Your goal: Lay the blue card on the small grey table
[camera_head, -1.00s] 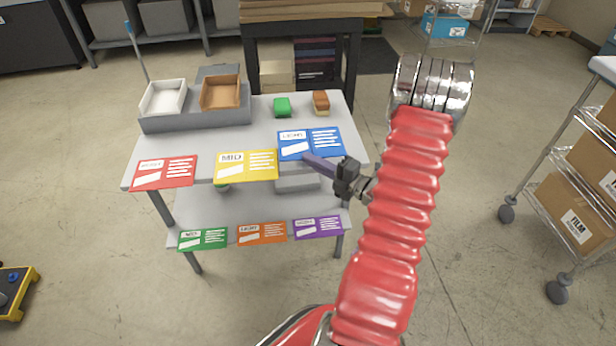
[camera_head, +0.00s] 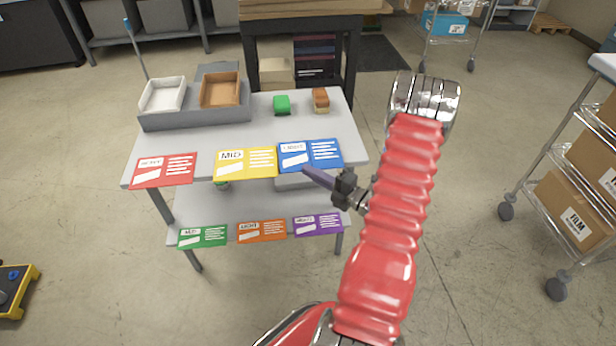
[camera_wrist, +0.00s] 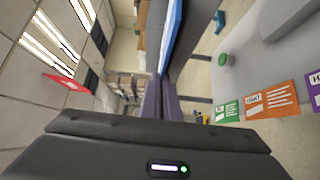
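The blue card (camera_head: 310,155) is at the front right edge of the upper top of a grey two-tier table (camera_head: 190,140), right of the yellow card. My gripper (camera_head: 306,170) is at the card's near edge, its fingers close together on it. In the wrist view the blue card (camera_wrist: 169,35) shows almost edge-on at the tips of my gripper (camera_wrist: 163,82). Whether the card touches the tabletop is unclear. No other small grey table is clear in view.
A yellow card (camera_head: 245,163) and a red card (camera_head: 163,170) line the upper front edge; green, orange and purple cards line the lower shelf. A grey tray block (camera_head: 195,117) and green (camera_head: 282,105) and brown blocks (camera_head: 321,100) stand on top. A wire cart (camera_head: 580,190) is right.

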